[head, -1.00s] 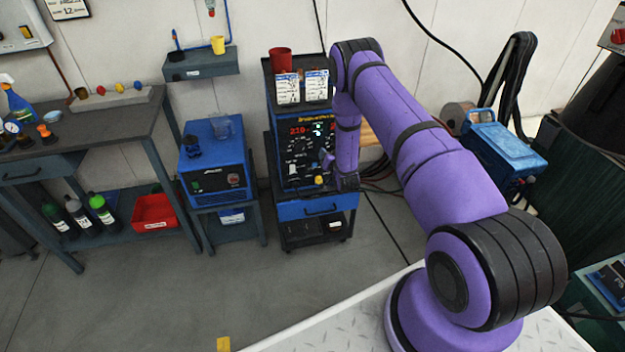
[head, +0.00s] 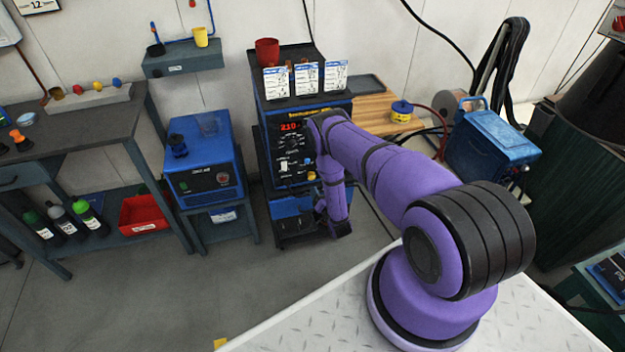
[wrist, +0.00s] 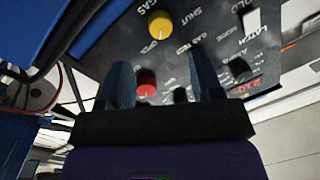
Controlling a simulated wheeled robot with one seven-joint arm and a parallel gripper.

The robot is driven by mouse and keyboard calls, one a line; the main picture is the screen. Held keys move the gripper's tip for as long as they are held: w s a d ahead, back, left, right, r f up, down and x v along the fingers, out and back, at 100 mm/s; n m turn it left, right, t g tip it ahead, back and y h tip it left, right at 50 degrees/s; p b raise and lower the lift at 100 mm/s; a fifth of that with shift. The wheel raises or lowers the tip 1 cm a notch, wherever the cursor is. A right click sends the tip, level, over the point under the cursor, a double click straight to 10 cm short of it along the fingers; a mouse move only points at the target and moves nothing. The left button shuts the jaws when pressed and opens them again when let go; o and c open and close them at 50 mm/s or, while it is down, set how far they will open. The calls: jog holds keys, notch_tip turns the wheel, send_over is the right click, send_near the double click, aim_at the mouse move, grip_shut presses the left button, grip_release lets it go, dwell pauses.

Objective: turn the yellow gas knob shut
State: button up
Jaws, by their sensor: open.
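The yellow gas knob (wrist: 160,24) is on the dark front panel of the welding machine, with the words GAS and SHUT printed near it. It also shows small in the head view (head: 311,176), low on the panel. My gripper (wrist: 163,78) is open and empty, its two blue-grey fingers pointing at the panel. In the wrist view, the yellow knob lies beyond the fingertips, apart from them. A red knob (wrist: 146,83) shows between the fingers. In the head view, my gripper (head: 320,207) is below the yellow knob and partly hidden by my arm.
The welding machine (head: 258,120) carries a red cup (head: 267,51) and several cards on top. A blue unit (head: 200,160) stands to its left, and a wooden table (head: 370,108) to its right. The floor (head: 240,285) in front is clear.

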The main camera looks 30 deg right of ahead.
aim_at(313, 178)
jog(key=w, duration=0.2)
jog(key=w+d, duration=0.1)
jog(key=w, duration=0.5)
jog(key=shift+d, duration=0.25)
jog(key=shift+c, duration=0.4)
jog(key=c, duration=0.8)
jog(key=shift+c, duration=0.2)
